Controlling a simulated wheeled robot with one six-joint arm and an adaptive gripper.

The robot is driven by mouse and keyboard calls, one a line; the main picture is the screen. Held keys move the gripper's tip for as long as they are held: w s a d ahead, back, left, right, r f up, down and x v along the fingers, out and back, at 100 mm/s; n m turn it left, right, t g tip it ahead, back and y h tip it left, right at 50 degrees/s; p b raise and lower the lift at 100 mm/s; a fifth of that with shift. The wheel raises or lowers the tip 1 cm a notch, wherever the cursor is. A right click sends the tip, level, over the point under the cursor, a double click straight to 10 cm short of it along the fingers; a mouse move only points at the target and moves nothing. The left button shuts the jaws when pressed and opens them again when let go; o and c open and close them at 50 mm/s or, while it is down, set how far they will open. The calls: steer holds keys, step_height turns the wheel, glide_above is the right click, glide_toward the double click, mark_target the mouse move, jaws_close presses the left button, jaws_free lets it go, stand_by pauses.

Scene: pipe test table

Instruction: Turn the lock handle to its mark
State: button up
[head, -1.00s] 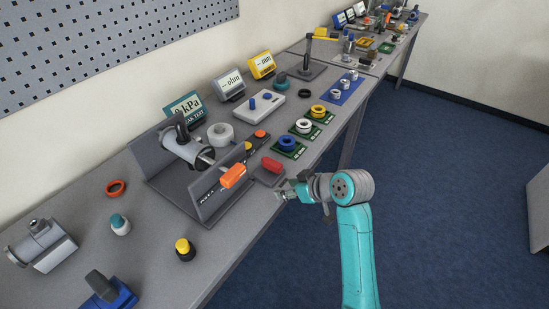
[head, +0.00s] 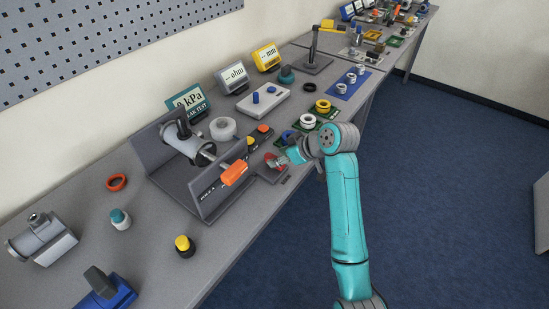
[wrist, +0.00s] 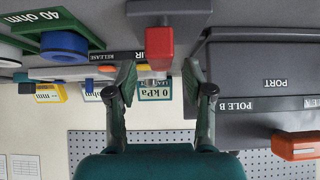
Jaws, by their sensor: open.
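A red handle (head: 270,157) sits on a small grey block beside the grey bracket in the head view. In the wrist view the red handle (wrist: 160,46) hangs from the top, since the picture is upside down. An orange handle (head: 234,173) is on the bracket's front wall and shows at the right of the wrist view (wrist: 299,146). No label shows which one is the lock handle, and I cannot make out a mark. My gripper (head: 281,162) is open at the red handle. In the wrist view its fingers (wrist: 162,84) are spread, with the red handle ahead between them.
The grey bracket (head: 205,203) with a pipe fitting (head: 186,142) stands left of my gripper. A kPa display (head: 188,103) is behind it. Several coloured rings on green plates, one blue (wrist: 64,46), lie close by.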

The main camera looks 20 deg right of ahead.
steer(key=shift+x, duration=1.55)
jaws_close()
